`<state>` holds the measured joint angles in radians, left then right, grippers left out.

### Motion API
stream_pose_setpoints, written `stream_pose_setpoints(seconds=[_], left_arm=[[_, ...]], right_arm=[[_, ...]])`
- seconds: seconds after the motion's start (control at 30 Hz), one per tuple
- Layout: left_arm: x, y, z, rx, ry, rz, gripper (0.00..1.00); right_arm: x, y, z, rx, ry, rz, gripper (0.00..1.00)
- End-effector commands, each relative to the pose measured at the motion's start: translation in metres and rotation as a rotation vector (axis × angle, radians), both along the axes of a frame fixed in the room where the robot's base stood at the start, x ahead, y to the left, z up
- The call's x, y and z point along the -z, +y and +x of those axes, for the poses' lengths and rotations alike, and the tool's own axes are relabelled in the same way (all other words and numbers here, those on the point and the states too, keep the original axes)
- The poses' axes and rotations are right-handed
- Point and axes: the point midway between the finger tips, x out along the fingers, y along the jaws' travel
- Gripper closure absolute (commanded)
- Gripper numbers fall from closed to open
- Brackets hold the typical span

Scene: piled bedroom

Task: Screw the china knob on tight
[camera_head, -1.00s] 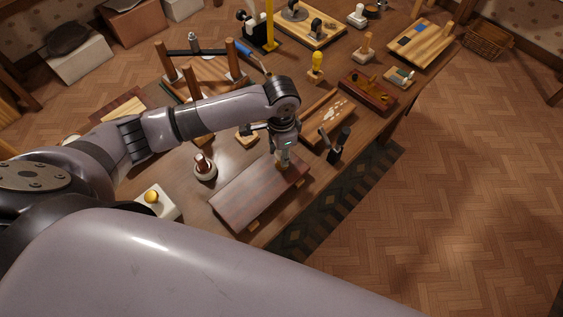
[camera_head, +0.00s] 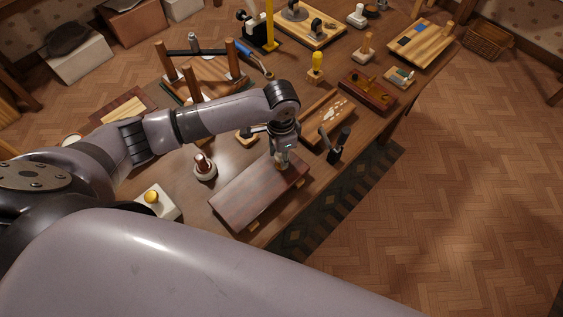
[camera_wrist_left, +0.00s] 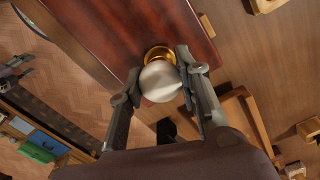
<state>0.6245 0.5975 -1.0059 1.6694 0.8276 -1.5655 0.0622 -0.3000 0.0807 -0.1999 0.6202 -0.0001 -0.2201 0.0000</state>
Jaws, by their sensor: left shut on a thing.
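The china knob (camera_wrist_left: 160,80) is a white ball on a brass collar (camera_wrist_left: 158,54). It stands at the edge of a reddish-brown wooden panel (camera_wrist_left: 110,35), which also shows in the head view (camera_head: 250,195) lying on the table. My left gripper (camera_wrist_left: 160,82) is shut on the knob, one finger on each side, and the brass collar shows just beyond the fingers. In the head view my left gripper (camera_head: 283,158) points down at the panel's far right part and mostly hides the knob.
A dark clamp-like tool (camera_head: 333,145) stands close right of the panel. A red-topped round item (camera_head: 204,167) and a white block with a yellow button (camera_head: 155,200) stand left of it. A tray (camera_head: 327,118) lies behind.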

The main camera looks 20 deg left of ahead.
Motion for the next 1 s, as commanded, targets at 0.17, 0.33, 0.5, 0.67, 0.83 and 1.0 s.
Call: stream_pose_setpoints(seconds=[0.17,0.33,0.5,0.67,0.83,1.0], left_arm=[[0.0006,-0.0001,0.0,0.0,0.0,0.0,1.0],[0.0013,-0.0003,0.0001,0.0,-0.001,-0.001,0.62],[0.0012,-0.0002,0.0001,0.0,-0.001,-0.001,0.5],[0.0012,-0.0001,0.0001,0.0,0.0,0.0,0.46],[0.0014,0.0,0.0,0.0,0.0,0.0,0.43],[0.0013,0.0,0.0,0.0,0.0,0.0,0.32]], right_arm=[[0.0,0.0002,0.0,0.0,0.0,0.0,0.56],[0.0,0.0002,0.0,0.0,0.0,0.0,0.56],[0.0,0.0003,-0.0001,0.0,0.0,0.0,0.56],[0.0,0.0004,-0.0002,0.0,0.0,0.0,0.56],[0.0,0.0006,-0.0001,0.0,0.0,0.001,0.56],[0.0,0.001,-0.0001,0.0,0.0,0.001,0.56]])
